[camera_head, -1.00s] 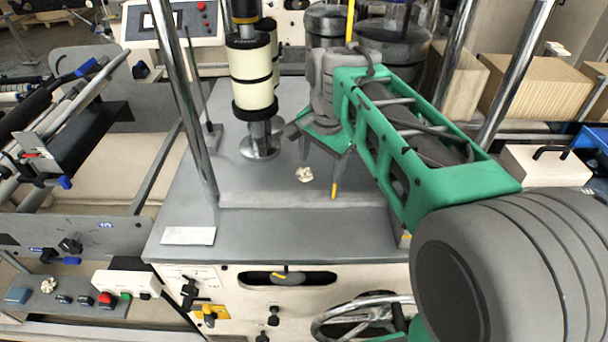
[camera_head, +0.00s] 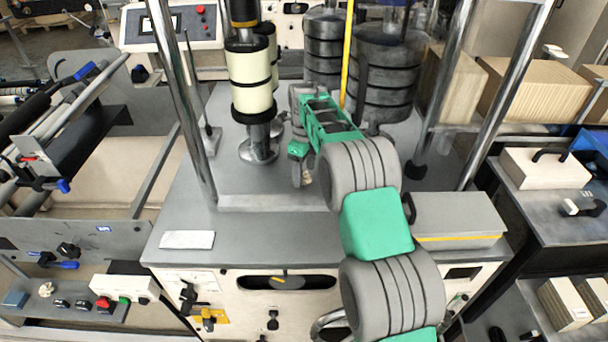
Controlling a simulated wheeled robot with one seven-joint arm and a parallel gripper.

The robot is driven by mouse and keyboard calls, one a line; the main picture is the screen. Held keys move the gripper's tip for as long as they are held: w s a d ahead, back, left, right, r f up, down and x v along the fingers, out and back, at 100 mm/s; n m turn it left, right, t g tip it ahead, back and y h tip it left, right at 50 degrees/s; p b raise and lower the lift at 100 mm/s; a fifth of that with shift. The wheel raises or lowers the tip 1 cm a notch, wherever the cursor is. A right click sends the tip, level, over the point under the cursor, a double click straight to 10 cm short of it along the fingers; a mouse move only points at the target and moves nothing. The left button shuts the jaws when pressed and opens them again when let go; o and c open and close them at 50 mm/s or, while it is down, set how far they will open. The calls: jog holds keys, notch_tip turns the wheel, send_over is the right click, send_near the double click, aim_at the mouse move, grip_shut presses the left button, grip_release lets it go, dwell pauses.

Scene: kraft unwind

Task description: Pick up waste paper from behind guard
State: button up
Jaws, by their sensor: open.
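The waste paper (camera_head: 308,178), a small crumpled cream scrap, lies on the grey machine top (camera_head: 250,178). It is mostly hidden; a bit shows beside my gripper's fingers. My gripper (camera_head: 301,180) is low over the machine top, pointing down at the scrap, with its jaws open. Whether the scrap is between the fingers I cannot tell. My green and grey arm reaches in from the lower right and covers part of the view. A chrome post (camera_head: 184,110) stands to the left of the scrap.
A cream-banded roller column (camera_head: 250,80) stands just left of my gripper. Dark stacked cylinders (camera_head: 383,80) and a yellow rod (camera_head: 347,50) stand behind. Another chrome post (camera_head: 505,95) rises at right. A white card (camera_head: 187,240) lies at the front left of the machine top.

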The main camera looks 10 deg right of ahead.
jog(key=shift+f, duration=0.65)
jog(key=c, duration=1.4)
